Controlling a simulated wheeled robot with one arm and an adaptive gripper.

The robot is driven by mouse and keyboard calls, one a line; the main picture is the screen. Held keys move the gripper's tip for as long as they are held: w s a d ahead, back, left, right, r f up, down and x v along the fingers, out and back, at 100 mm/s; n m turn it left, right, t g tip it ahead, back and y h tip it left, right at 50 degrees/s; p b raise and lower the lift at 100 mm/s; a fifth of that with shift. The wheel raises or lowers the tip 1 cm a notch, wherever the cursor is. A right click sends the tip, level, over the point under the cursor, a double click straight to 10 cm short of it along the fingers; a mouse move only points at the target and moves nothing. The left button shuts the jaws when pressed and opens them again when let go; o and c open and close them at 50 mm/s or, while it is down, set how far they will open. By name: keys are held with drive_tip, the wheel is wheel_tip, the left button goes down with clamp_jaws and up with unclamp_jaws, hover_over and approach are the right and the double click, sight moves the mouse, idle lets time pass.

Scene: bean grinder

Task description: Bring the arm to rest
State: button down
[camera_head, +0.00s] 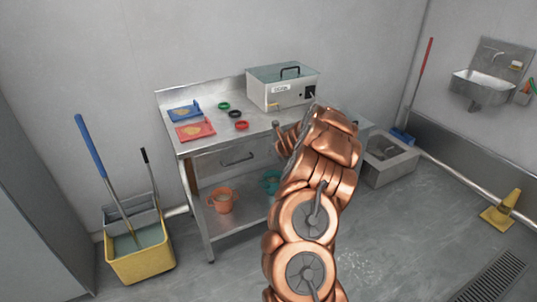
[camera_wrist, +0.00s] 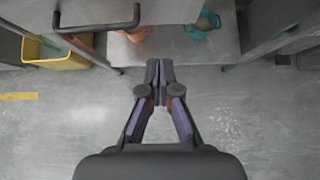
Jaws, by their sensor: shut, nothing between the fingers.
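My gripper (camera_wrist: 160,84) is shut and empty in the wrist view, its fingertips together above bare grey floor, in front of the steel table's lower shelf (camera_wrist: 165,46). In the head view my copper-coloured arm stands in front of the steel table (camera_head: 200,146) and covers its right part. The gripper's fingers cannot be made out there behind the arm. The grinder box (camera_head: 283,90) with a clear lid and black handle stands on the table just beyond the arm.
A blue tray (camera_head: 184,112), a red tray (camera_head: 195,131) and small rings lie on the tabletop. An orange pot (camera_head: 223,201) and a teal pot (camera_head: 269,182) stand on the lower shelf. A yellow mop bucket (camera_head: 140,260) is at left, a floor sink (camera_head: 388,160) at right. Front floor is clear.

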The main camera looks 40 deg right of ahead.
drive_tip(key=shift+s, duration=0.1)
drive_tip(key=w+a+r+n+y, duration=0.15)
drive_tip(key=a+r+n, duration=0.35)
drive_tip(key=a, duration=0.6)
drive_tip(key=w+a+r+n+y, duration=0.1)
drive_tip(key=a+r+n+y, duration=0.35)
drive_tip(key=a, duration=0.75)
drive_tip(key=s+a+r+n+g, duration=0.1)
drive_tip(key=s+a+r+n, duration=0.1)
drive_tip(key=s+a+n, duration=0.3)
drive_tip(key=s+a+r+n+g+y, duration=0.1)
drive_tip(key=a+r+n, duration=0.15)
drive_tip(key=a, duration=0.45)
drive_tip(key=s+a+r+n+g, duration=0.1)
drive_tip(key=s+a+r+n, duration=0.25)
drive_tip(key=a, duration=0.25)
drive_tip(key=s+a+n+g, duration=0.2)
drive_tip(key=s+a+n, duration=0.25)
drive_tip(key=s, duration=0.45)
drive_tip(key=s+a+n+g, duration=0.35)
drive_tip(key=s+n, duration=0.25)
drive_tip(key=s, duration=0.3)
drive_tip(key=s+d+n+g+h, duration=0.1)
drive_tip(key=s+n, duration=0.3)
drive_tip(key=s, duration=0.6)
drive_tip(key=s+d+f+n+g+h+p, duration=0.1)
drive_tip(key=s+d+n+h, duration=0.1)
drive_tip(key=s, duration=0.8)
drive_tip(key=shift+d+n+h, duration=0.2)
drive_tip(key=shift+n+h, duration=0.7)
